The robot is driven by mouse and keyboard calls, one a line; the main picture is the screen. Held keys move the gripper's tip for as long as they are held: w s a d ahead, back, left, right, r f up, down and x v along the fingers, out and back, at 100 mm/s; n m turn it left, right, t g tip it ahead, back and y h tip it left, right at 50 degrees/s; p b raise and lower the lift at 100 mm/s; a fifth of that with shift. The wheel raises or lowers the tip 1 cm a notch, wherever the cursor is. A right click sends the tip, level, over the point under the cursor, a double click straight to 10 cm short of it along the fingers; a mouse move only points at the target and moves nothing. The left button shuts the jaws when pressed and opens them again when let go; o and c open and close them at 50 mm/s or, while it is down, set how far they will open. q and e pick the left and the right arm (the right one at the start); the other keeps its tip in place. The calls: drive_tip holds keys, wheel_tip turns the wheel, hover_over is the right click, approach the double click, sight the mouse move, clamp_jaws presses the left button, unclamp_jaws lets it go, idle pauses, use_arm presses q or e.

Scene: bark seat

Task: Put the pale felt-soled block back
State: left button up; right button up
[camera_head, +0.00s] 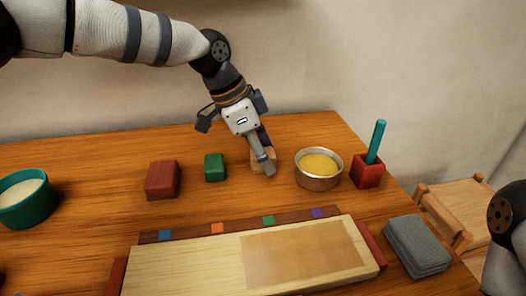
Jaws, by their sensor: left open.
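A pale tan block (257,168) stands on the wooden table, partly hidden by my left gripper (265,160). The gripper comes down from above, its fingers open at the block; whether they touch it I cannot tell. The block's underside is hidden, so no felt shows. A pale wooden board (200,262) with a translucent tan sheet lies in front. A dark strip (192,232) along its back edge bears blue, orange, green and purple squares. My right gripper is out of view; only part of that arm shows at the right edge.
A dark red block (162,180) and a green block (215,167) stand left of the gripper. A metal bowl of yellow stuff (318,180) and a red holder with a teal stick (368,175) are close on the right. Grey cloths (417,245) and a teal bowl (25,210) flank the board.

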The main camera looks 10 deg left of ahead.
use_arm(q)
drive_tip(key=v, duration=1.2)
drive_tip(key=shift+r, duration=0.2)
drive_tip(key=shift+f, duration=0.1)
